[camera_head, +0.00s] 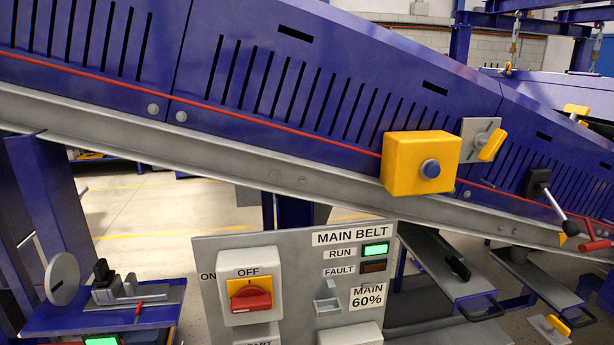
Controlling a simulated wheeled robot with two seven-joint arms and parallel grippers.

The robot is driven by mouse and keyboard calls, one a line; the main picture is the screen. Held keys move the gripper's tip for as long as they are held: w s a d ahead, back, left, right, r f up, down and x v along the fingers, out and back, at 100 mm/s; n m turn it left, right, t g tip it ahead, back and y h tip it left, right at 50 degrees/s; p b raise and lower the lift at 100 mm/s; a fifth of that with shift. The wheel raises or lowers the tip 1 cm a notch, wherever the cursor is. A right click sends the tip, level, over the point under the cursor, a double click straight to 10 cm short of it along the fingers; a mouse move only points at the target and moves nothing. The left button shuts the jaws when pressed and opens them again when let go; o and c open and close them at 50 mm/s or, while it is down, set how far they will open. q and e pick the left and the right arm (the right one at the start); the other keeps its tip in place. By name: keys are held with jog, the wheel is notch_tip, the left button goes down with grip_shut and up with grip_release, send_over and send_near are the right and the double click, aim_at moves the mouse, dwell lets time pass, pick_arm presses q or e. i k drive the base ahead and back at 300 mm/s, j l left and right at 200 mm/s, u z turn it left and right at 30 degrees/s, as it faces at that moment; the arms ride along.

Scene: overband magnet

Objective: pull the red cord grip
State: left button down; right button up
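A thin red cord (265,126) runs along the blue guard of the conveyor, sloping down from upper left to right. It passes behind a yellow box with a blue button (430,168). A short red bar-shaped grip (594,245) hangs at the far right edge, in front of the grey rail, and looks like the cord grip. A black-knobbed lever (548,200) stands just left of and above it. Neither of my grippers shows in the head view.
A grey main belt panel (212,270) stands in front with a red rotary switch (250,298) and a lit green RUN lamp (375,249). A blue bench (60,318) with tools is at lower left. Grey trays (440,265) sit below the conveyor at right.

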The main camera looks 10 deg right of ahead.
aim_at(594, 244)
jog(key=z, duration=1.9)
